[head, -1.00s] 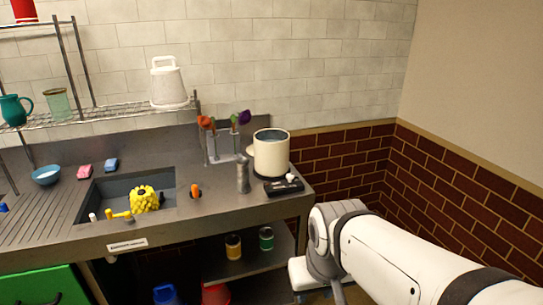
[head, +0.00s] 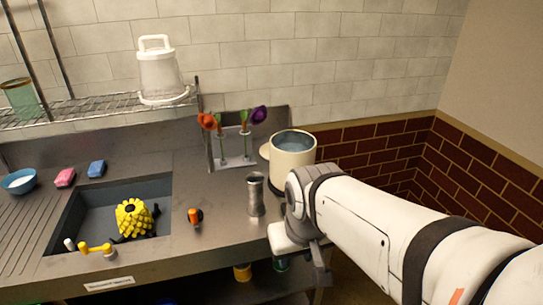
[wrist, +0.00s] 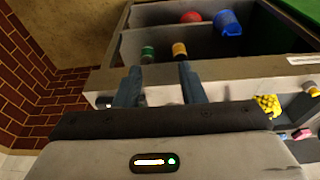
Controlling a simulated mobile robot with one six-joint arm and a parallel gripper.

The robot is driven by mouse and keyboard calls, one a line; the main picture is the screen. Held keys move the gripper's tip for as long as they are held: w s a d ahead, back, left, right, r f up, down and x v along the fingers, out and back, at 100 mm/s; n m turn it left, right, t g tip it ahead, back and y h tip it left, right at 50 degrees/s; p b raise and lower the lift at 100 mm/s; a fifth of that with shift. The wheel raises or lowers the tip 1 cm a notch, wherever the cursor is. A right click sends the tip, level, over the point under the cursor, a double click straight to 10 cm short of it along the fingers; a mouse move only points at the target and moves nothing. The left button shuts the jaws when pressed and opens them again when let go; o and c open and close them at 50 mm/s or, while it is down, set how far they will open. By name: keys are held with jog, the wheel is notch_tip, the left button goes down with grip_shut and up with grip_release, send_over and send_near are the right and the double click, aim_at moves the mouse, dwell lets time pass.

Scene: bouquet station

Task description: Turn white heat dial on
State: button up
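The white heat dial and its black control box are hidden behind my arm in the head view now. The cream pot (head: 292,160) stands at the counter's right end, just beyond my wrist. In the wrist view a small dark shape with a pale spot (wrist: 105,102) lies left of the fingers; I cannot tell for sure whether it is the control box. My gripper (wrist: 160,87) is open and empty, its two fingers apart near the counter's front edge. In the head view the fingers are mostly hidden by my wrist.
A grey metal cylinder (head: 255,194) stands left of my wrist, and an orange-and-black item (head: 195,216) lies further left. The sink (head: 85,208) holds a yellow ruffled object (head: 134,218). Flowers in a holder (head: 232,148) stand behind. A green can (wrist: 148,54) and yellow can (wrist: 180,50) sit below.

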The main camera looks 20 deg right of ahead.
jog(key=shift+o, duration=0.2)
jog(key=shift+s+d, duration=0.1)
jog(key=shift+d, duration=0.05)
jog(key=shift+o, duration=1.3)
jog(key=w+d+r+n, duration=0.1)
jog(key=w, duration=0.5)
jog(key=shift+w+d+r+n+g+b, duration=0.2)
jog(key=shift+w+r+n+g+b, duration=0.1)
jog(key=shift+r+n+b, duration=0.1)
jog(key=w+d+f+n, duration=0.1)
jog(key=w+d+n, duration=0.1)
jog(key=w+d, duration=0.2)
jog(key=w+d+f+n+g+b, duration=0.1)
jog(key=w+d+n, duration=0.1)
jog(key=w+d, duration=0.3)
jog(key=w+d+f+n+g, duration=0.1)
jog(key=w+d+n, duration=0.2)
jog(key=w, duration=0.7)
jog(key=shift+w+d+f+b, duration=0.15)
jog(key=shift+w+d+b, duration=0.05)
jog(key=shift+d, duration=0.35)
jog(key=shift+w+d+f+b, duration=0.1)
jog(key=shift+w+d+b, duration=0.1)
jog(key=shift+d, duration=0.3)
jog(key=shift+w+d+f, duration=0.1)
jog(key=shift+d+f, duration=0.05)
jog(key=shift+f, duration=0.1)
notch_tip(320, 180, down, 7)
jog(key=shift+f, duration=0.2)
jog(key=shift+c, duration=0.3)
